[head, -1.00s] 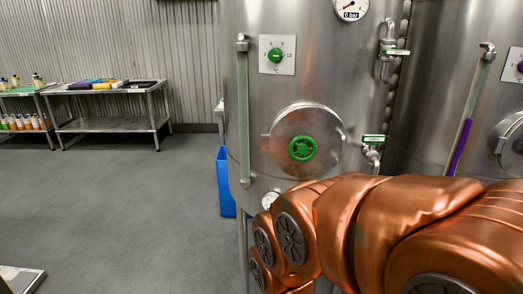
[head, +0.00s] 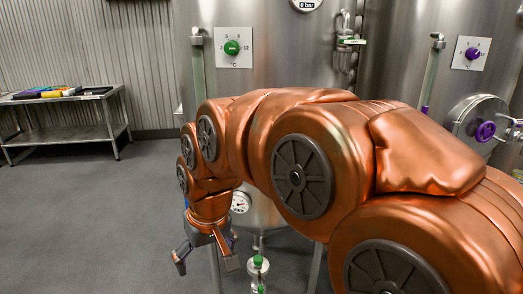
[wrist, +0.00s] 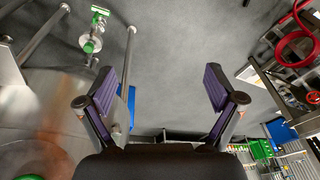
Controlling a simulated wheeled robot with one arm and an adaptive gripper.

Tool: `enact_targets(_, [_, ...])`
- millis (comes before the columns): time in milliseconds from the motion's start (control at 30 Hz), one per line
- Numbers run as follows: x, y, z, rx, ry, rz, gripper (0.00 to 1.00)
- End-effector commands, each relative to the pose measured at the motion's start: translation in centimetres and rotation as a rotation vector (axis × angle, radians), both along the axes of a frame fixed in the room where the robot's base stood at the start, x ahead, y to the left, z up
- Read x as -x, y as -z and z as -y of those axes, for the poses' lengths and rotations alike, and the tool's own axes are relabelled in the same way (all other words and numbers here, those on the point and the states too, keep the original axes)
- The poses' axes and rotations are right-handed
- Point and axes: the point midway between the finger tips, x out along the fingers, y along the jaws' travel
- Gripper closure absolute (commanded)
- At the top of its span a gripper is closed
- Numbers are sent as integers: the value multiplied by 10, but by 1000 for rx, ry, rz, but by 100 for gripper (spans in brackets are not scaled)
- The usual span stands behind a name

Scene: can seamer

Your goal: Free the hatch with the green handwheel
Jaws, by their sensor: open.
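The hatch with the green handwheel is hidden behind my arm in the head view. In the wrist view, a round metal shape (wrist: 38,152) on the tank with a bit of green at the bottom left edge looks like that hatch, cut off by the frame. My gripper (head: 206,260) hangs low in the head view, fingers pointing down, in front of the lower left side of the steel tank (head: 283,60). Its purple-padded fingers are spread wide with nothing between them in the wrist view (wrist: 160,88). It touches nothing visible.
A green-tagged outlet valve (head: 258,264) stands low beside my gripper, near the tank legs. A pressure gauge (head: 240,202) sits just above. A second tank with a purple handwheel (head: 485,131) is at right. A table (head: 66,98) stands at far left; the floor between is clear.

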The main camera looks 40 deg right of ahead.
Motion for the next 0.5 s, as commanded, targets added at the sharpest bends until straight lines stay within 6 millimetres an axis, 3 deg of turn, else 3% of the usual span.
enact_targets(33, [-23, -8, 19, -1, 44, 60, 0])
enact_targets(100, [-48, -24, 47, 4, 100, 135, 0])
enact_targets(233, [-84, -58, 107, 19, 212, 275, 0])
enact_targets(367, [-103, -94, 175, 49, 330, 409, 0])
enact_targets(500, [-106, -125, 238, 84, 437, 519, 0])
